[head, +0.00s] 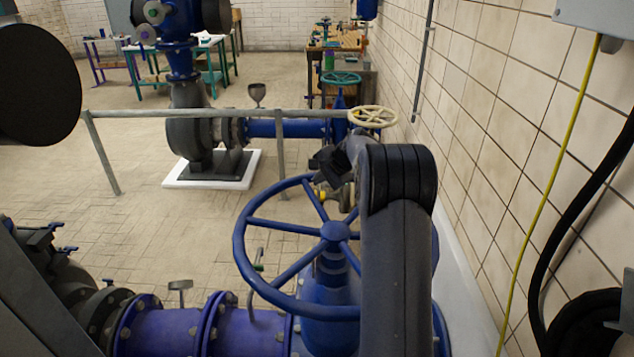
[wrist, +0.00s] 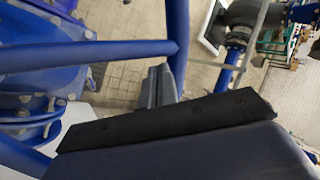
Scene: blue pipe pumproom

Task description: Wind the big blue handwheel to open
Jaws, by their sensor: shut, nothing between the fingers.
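The big blue handwheel (head: 244,245) sits on a blue valve in the lower middle of the head view, its hub and spokes facing up. My arm hides its right part. My gripper (head: 323,162) is at the far side of the wheel, by the rim. In the wrist view the wheel's rim and a spoke (wrist: 90,53) cross the picture. My gripper's fingers (wrist: 160,86) are together and empty, close to where the spoke meets the rim, on the spoke's near side in the picture. I cannot tell whether they touch the wheel.
A blue flanged pipe (head: 165,325) runs left of the valve. A grey railing (head: 200,113) and a cream handwheel (head: 372,116) stand beyond. The tiled wall (head: 500,130), with a yellow cable (head: 548,190) and black hose, bounds the right. Open floor lies left of the wheel.

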